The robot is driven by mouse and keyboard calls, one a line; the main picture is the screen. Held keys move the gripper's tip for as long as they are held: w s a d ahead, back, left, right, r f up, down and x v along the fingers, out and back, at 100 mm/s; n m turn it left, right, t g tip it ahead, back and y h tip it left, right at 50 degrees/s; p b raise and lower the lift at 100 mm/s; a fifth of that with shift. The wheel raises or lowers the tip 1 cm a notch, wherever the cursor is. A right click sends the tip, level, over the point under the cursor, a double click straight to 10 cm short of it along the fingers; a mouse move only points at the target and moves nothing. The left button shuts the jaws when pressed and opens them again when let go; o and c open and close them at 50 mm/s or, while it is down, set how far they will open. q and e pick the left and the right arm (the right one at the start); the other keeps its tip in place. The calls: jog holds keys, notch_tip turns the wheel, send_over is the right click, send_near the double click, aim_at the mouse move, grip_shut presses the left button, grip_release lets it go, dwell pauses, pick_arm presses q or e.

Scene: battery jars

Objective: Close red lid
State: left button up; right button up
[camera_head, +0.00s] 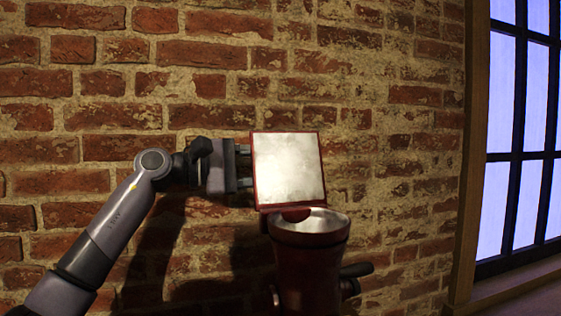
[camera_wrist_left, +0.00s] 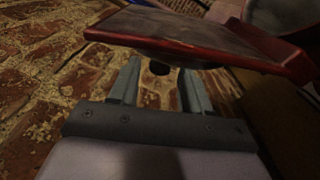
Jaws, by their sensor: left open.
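The red lid (camera_head: 288,168) stands raised and open on the red jar (camera_head: 305,265). Its square pale metallic face, edged in red, shows in the head view. In the left wrist view the lid (camera_wrist_left: 200,38) crosses the top, tilted, its red edge just beyond my fingertips. My left gripper (camera_head: 246,170) is at the lid's left edge. Its two fingers are apart with nothing between them, as the left wrist view (camera_wrist_left: 160,75) shows. Whether a finger touches the lid, I cannot tell. My right gripper is not in view.
A brick wall (camera_head: 390,110) stands behind the jar and my left arm. A dark handle (camera_head: 357,270) sticks out on the jar's right side. A window (camera_head: 520,140) with a wooden frame is at the far right. The space right of the lid looks clear.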

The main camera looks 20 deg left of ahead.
aim_at(280, 164)
pick_arm(q)
jog(key=shift+x, duration=1.15)
jog(key=shift+w+d, duration=0.25)
jog(key=shift+d, duration=0.05)
grip_shut()
